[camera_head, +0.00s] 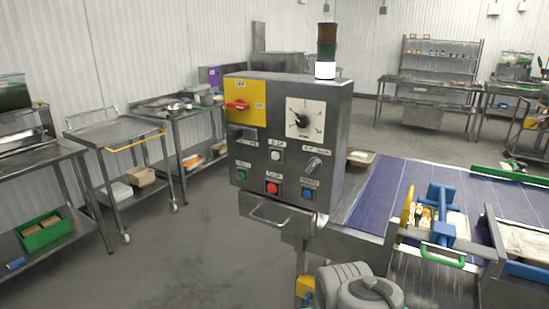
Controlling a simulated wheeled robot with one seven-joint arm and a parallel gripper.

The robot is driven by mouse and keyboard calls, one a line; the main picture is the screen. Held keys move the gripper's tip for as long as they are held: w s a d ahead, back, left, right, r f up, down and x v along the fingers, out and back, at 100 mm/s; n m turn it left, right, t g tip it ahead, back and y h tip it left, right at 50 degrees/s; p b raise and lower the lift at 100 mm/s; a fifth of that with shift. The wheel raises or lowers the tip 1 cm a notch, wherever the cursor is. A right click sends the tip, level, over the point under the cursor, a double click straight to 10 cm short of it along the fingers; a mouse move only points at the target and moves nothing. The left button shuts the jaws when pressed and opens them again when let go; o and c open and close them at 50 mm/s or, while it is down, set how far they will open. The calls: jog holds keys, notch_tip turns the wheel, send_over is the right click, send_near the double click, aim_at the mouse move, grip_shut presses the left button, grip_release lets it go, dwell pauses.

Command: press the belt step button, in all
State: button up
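A grey steel control box (330,160) stands left of the conveyor. On its face are a white button (276,156), a green button (241,174), a red button (272,188) and a blue button (308,194). Small labels sit above them, too small to read surely, so I cannot tell for certain which is the step button. The white one is at the middle of the panel. The blue-purple conveyor belt (385,193) runs to the right behind the box. Grey rounded links of my arm show at the bottom, below the box. My gripper is not in view.
The panel also bears a red rotary switch (238,105), a dial (304,119) and a lever switch (313,164). A handle bar (268,217) juts out below. A blue frame (440,212) stands over the belt. Steel trolleys (115,132) stand left; floor between is clear.

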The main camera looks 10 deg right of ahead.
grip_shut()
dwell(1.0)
